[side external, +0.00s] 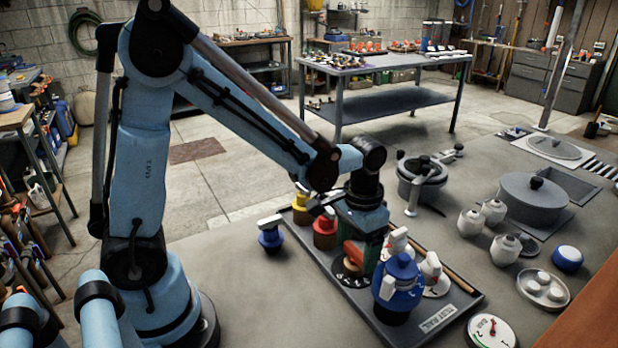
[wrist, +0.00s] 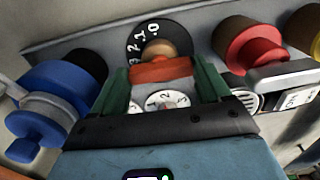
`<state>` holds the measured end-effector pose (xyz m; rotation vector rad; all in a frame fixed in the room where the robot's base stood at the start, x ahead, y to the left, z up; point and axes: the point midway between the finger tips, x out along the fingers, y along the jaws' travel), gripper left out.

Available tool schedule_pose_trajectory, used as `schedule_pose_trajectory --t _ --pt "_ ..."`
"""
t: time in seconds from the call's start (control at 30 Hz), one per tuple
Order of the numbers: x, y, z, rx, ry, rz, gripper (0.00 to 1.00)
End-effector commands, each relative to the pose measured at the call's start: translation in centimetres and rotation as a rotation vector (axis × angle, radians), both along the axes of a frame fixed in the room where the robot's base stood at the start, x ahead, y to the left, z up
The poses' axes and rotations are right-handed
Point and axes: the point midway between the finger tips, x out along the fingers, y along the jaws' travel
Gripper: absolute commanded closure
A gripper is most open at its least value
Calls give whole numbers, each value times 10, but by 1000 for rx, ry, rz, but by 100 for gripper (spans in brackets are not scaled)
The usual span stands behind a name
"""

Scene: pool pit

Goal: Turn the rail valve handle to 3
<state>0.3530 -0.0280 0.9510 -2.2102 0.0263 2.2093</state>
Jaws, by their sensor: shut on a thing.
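My gripper (side external: 362,246) reaches down over the grey test rail (side external: 462,302) in the side external view. In the wrist view its green fingers (wrist: 161,78) are shut on the sides of a red-orange valve handle (wrist: 160,70); the handle also shows in the side view (side external: 353,253). Behind it is a black dial plate (wrist: 148,38) with white 0, 1, 2 and 3 around a brown-orange stem (wrist: 160,50). A white numbered dial face (wrist: 166,100) shows between the fingers. The number that the handle points to is unclear.
A blue valve (side external: 398,284) stands close in front of my gripper on the rail; a red valve (side external: 325,232) and a yellow one (side external: 301,209) stand behind it. A blue knob with a white handle (side external: 270,236) stands left of the rail. Pots and jars (side external: 533,198) occupy the right.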

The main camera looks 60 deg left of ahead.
Motion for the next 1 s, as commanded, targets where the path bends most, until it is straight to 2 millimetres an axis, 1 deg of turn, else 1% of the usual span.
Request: schedule_pose_trajectory --t 0.3,0.73,0.77,0.9,1.0 --pt "-1 0 0 1 1 89 54" --pt "0 0 0 1 0 99 54" --pt "0 0 0 0 0 99 22" --pt "0 0 0 0 0 97 0" --pt "0 0 0 0 0 96 0"
